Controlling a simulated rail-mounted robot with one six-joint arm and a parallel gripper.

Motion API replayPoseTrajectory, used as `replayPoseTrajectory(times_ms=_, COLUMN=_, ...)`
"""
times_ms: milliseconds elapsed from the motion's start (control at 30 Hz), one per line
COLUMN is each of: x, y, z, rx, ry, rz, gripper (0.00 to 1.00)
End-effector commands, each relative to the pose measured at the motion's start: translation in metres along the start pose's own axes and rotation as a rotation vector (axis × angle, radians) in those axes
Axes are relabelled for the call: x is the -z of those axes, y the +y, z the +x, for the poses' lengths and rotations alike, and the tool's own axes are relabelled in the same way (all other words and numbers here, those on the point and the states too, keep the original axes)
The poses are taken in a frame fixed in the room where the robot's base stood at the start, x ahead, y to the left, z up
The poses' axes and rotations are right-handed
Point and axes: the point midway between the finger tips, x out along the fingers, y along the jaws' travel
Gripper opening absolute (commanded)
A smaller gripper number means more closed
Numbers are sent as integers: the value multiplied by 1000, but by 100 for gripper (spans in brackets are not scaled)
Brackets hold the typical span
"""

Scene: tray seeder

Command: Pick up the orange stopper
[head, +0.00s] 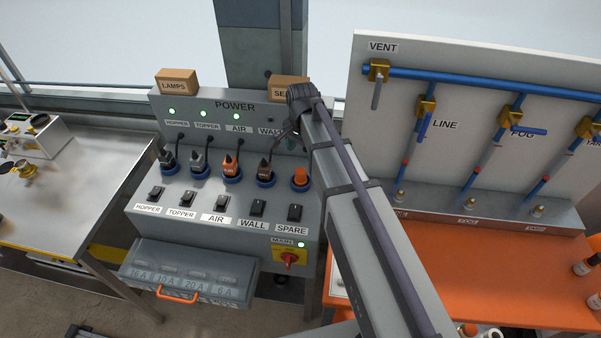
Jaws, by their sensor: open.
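The orange stopper (300,175) is a short plain orange cap. It sits in the rightmost blue-ringed socket of the grey power panel (310,222), above the switch labelled SPARE. No cable shows on it. My gripper (287,134) is up and slightly left of the stopper, near the WALL label, and apart from it. It is small and dark here, and its fingers are partly hidden by my wrist. It is open, and I see nothing in it. My arm passes just right of the stopper.
Several corded plugs stand left of the stopper, including an orange AIR plug (231,166) and a dark WALL plug (264,168). Black switches (258,207) line the panel below. A red main knob (289,258) sits lower right. A pipe board (470,130) stands at right.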

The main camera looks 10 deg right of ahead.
Motion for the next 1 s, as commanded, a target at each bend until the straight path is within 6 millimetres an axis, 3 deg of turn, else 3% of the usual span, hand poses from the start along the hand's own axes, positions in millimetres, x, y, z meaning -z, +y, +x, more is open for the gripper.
replayPoseTrajectory(times_ms=100, x=4, y=-4, z=2, rx=0, ry=0, rz=238, gripper=66)
replayPoseTrajectory(times_ms=200, x=3, y=-4, z=2, rx=0, ry=0, rz=308, gripper=66)
replayPoseTrajectory(times_ms=333, x=3, y=-3, z=12, rx=0, ry=0, rz=310, gripper=66)
replayPoseTrajectory(times_ms=567, x=2, y=-3, z=59, rx=0, ry=0, rz=308, gripper=66)
replayPoseTrajectory(times_ms=800, x=2, y=-3, z=65, rx=0, ry=0, rz=307, gripper=66)
replayPoseTrajectory(times_ms=1000, x=-2, y=-4, z=106, rx=0, ry=0, rz=307, gripper=66)
